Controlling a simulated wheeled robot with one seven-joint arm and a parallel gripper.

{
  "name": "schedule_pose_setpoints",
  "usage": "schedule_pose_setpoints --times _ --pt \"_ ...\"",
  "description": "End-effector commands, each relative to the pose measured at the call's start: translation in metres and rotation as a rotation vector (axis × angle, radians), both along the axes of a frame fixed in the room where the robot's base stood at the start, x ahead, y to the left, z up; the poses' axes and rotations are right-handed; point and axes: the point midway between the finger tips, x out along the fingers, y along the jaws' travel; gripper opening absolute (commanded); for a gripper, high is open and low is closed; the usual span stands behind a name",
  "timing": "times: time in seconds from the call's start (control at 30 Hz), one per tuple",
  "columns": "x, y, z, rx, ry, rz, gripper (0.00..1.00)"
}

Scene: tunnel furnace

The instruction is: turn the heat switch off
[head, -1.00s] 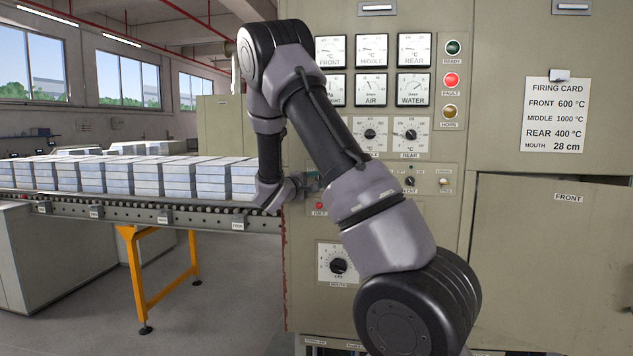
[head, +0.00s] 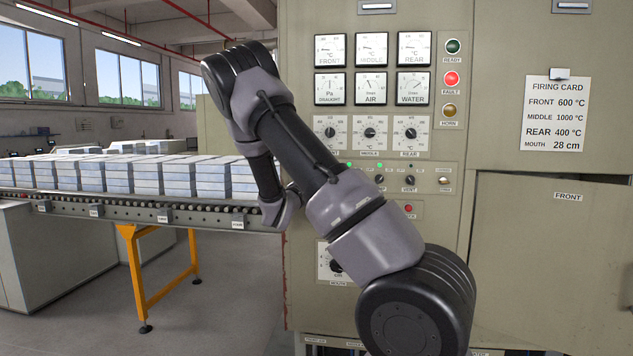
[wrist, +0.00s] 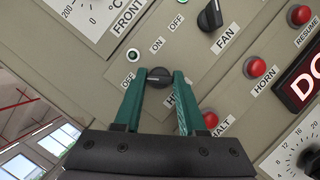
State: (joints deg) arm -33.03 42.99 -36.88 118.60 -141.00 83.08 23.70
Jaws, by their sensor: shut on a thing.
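The heat switch (wrist: 158,78) is a small dark knob on the panel in the wrist view. My gripper (wrist: 160,76) has its two green fingers on either side of the knob, shut on it. An OFF label lies to the knob's left and an ON label above it; its own label, starting "HE", is partly hidden by a finger. Which label the knob points to is hard to tell. In the head view my arm hides the gripper and the heat switch.
The fan switch (wrist: 210,15) is above right of the gripper. Red horn (wrist: 255,67) and halt (wrist: 209,119) buttons sit close by on the right. In the head view, a roller conveyor (head: 130,213) with stacked pale blocks stands left of the control cabinet.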

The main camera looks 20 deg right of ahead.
Motion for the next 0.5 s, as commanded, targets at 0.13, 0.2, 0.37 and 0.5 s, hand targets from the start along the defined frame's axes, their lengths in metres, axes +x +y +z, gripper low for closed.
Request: schedule_pose_setpoints --times 0.13,0.2,0.37,0.5 --pt "-0.0001 0.0011 -0.0018 -0.005 0.008 0.001 0.00" --pt "-0.0002 0.0010 -0.0017 -0.005 0.008 0.002 0.00" --pt "-0.0002 0.0011 -0.0019 -0.005 0.008 0.002 0.00" --pt "-0.0001 0.0010 -0.0018 -0.005 0.008 0.002 0.70"
